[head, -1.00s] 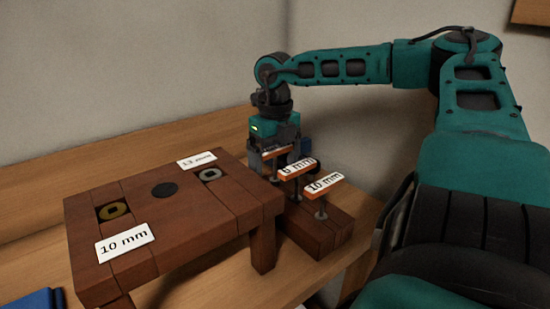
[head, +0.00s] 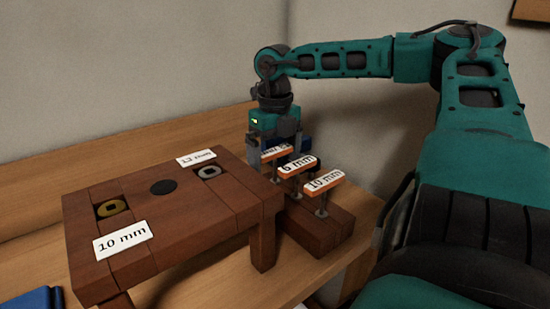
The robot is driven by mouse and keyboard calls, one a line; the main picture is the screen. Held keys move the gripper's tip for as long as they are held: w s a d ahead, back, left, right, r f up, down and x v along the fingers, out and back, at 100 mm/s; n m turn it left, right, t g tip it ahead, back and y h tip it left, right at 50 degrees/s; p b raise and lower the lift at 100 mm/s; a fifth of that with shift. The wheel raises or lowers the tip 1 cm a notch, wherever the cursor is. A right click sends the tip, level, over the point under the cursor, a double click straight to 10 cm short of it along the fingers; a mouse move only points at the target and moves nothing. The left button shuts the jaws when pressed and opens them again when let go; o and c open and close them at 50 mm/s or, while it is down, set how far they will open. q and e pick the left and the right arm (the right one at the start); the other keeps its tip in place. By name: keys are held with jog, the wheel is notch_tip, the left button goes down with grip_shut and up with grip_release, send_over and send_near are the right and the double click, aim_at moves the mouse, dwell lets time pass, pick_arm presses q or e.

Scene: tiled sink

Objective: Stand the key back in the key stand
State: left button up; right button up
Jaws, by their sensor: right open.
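The key stand (head: 322,233) is a reddish-brown wooden block on the right of the workbench. Three T-shaped keys with orange-edged white tops stand upright in it: the 10 mm key (head: 324,182) in front, the 6 mm key (head: 297,166) in the middle, and a rear key (head: 274,153) whose label is partly hidden. My right gripper (head: 275,158) points down at the rear key, open, with its fingers around or just behind that key's top; contact cannot be told. My left gripper is out of view.
A brown wooden table-like block (head: 165,225) stands left of the stand, with 10 mm and 13 mm labels and round inserts in its top. A blue object (head: 35,300) lies at the lower left. Something blue shows behind my right gripper. The wall is close behind.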

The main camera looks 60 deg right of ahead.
notch_tip(320, 180, up, 11)
jog(key=shift+r+p, duration=0.15)
jog(key=shift+p, duration=0.45)
jog(key=shift+a, duration=0.1)
